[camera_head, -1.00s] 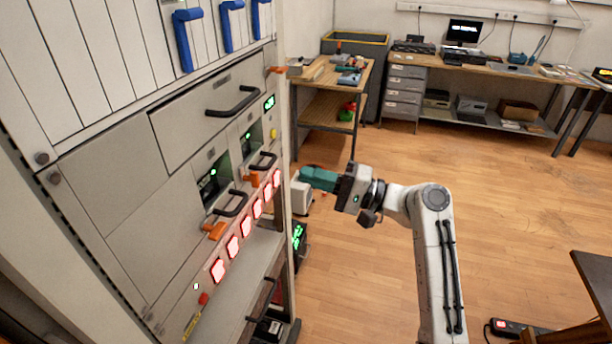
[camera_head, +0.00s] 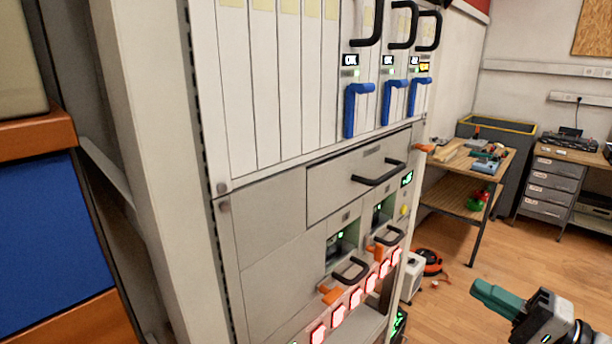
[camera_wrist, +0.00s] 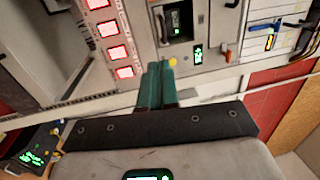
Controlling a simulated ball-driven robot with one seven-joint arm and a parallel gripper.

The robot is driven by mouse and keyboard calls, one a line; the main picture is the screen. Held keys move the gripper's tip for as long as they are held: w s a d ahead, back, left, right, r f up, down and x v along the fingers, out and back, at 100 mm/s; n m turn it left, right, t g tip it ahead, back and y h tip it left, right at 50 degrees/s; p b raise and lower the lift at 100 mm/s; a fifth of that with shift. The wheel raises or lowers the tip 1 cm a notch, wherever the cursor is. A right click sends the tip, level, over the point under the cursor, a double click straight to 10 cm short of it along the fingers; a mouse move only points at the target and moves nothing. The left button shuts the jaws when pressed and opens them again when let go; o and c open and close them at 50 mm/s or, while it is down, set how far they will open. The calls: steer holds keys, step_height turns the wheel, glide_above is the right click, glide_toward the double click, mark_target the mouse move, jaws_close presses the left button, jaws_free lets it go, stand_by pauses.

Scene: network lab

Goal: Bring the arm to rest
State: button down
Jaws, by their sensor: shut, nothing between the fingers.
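My gripper (camera_head: 483,290) is at the lower right of the head view, with green fingers pointing left toward the rack. Its fingers are together and hold nothing. In the wrist view my gripper (camera_wrist: 161,68) shows the two green fingers side by side, in front of the rack face. Most of my arm lies outside the head view, with only the wrist end showing at the lower right corner. In the head view my gripper stands apart from the rack (camera_head: 262,235), with floor visible between them.
The rack has blue levers (camera_head: 356,108), black handles (camera_head: 378,174), orange latches (camera_head: 330,293) and lit red buttons (camera_head: 337,316). A workbench (camera_head: 455,193) with tools stands behind. A blue and orange unit (camera_head: 50,245) is at the left. Wood floor (camera_head: 450,310) is open around my gripper.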

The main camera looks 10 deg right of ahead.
steer(key=s+a+f+n+g+h, duration=0.1)
steer(key=s+a+f+g+h, duration=0.2)
steer(key=f, duration=0.4)
steer(key=s+a+f+n+g+h, duration=0.15)
steer(key=a+f, duration=0.25)
steer(key=f, duration=0.4)
steer(key=s+a+f+n+g+h, duration=0.1)
steer(key=s+a+f+g, duration=0.25)
steer(key=f, duration=0.35)
steer(key=s+f+n+g+h, duration=0.3)
steer(key=s, duration=0.6)
steer(key=s+d+f+n+g+h, duration=0.1)
steer(key=s+f+n+g+h, duration=0.2)
steer(key=s, duration=0.7)
steer(key=shift+s+d+f+h, duration=0.25)
steer(key=shift+d+f+h, duration=0.05)
steer(key=shift+f+h, duration=0.4)
steer(key=c, duration=1.8)
jaws_free()
